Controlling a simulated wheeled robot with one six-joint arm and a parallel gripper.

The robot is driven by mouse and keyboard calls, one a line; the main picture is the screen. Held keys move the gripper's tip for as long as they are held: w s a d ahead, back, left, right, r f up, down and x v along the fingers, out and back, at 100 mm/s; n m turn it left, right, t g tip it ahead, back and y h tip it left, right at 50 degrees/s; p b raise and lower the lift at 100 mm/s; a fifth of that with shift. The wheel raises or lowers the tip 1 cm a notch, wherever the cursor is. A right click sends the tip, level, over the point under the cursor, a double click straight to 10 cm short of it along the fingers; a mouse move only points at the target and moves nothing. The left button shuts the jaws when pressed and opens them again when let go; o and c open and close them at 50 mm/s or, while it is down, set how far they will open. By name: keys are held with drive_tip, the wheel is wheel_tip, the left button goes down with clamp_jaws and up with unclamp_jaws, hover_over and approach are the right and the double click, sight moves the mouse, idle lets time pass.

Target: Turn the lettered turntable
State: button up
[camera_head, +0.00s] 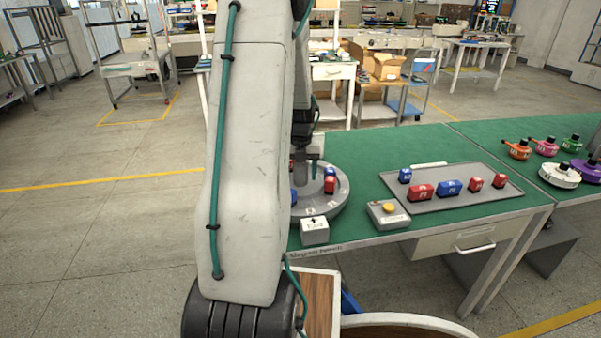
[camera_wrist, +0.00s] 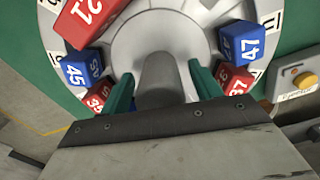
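The round grey turntable (camera_head: 335,205) stands at the left end of the green bench, partly hidden behind my arm. In the wrist view the turntable (camera_wrist: 198,22) carries white letter labels at its rim and a grey central post (camera_wrist: 160,80). Red and blue numbered blocks sit around it, including a red 21 (camera_wrist: 88,14), a blue 45 (camera_wrist: 80,70), a blue 47 (camera_wrist: 242,42) and a red 37 (camera_wrist: 235,80). My gripper (camera_wrist: 160,69) is over the turntable. Its green fingers stand apart on either side of the post, with narrow gaps visible. In the head view the fingers are mostly hidden.
A small white marker box (camera_head: 314,231) stands in front of the turntable. A grey box with a yellow button (camera_head: 389,209) is to its right. Beyond is a grey tray (camera_head: 440,204) with red and blue blocks. Coloured knobbed parts (camera_head: 558,175) stand at the far right.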

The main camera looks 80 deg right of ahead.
drive_tip(key=shift+r, duration=0.1)
wheel_tip(320, 180, up, 8)
drive_tip(key=shift+f, duration=0.2)
idle(0.3)
idle(0.9)
